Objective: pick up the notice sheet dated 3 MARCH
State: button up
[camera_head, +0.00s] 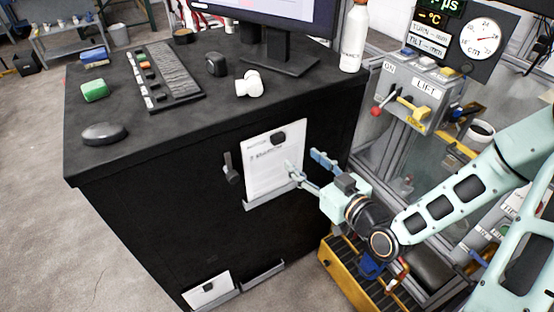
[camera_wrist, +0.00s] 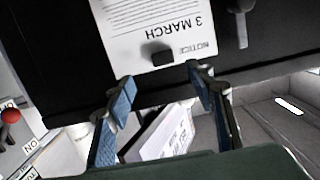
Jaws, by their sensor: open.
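The notice sheet (camera_head: 268,163) is white with printed lines and hangs on the dark front panel of the desk. In the wrist view the sheet (camera_wrist: 150,22) appears upside down and reads NOTICE and 3 MARCH. A small black block (camera_wrist: 163,58) sits on it near the heading. My gripper (camera_head: 304,163) is open at the sheet's right side in the head view, one finger overlapping its edge. In the wrist view my gripper (camera_wrist: 164,78) has its two blue-padded fingers apart, with nothing held between them. I cannot tell whether a finger touches the sheet.
A grey ledge (camera_head: 272,191) runs below the sheet, and a dark hook-like part (camera_head: 231,168) is at its left. Another white sheet (camera_head: 209,290) is low on the panel. A yellow crate (camera_head: 345,274) stands below my arm. A lever box (camera_head: 415,95) is at right.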

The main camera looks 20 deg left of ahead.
aim_at(282, 145)
jog(key=shift+b+x, duration=3)
jog(key=shift+b, duration=0.35)
jog(key=shift+f+x, duration=0.15)
jog(key=shift+x, duration=1.05)
jog(key=shift+f+x, duration=0.2)
jog(key=shift+x, duration=0.95)
jog(key=shift+s+a, duration=0.1)
jog(key=shift+s, duration=0.05)
jog(key=shift+c, duration=0.5)
grip_shut()
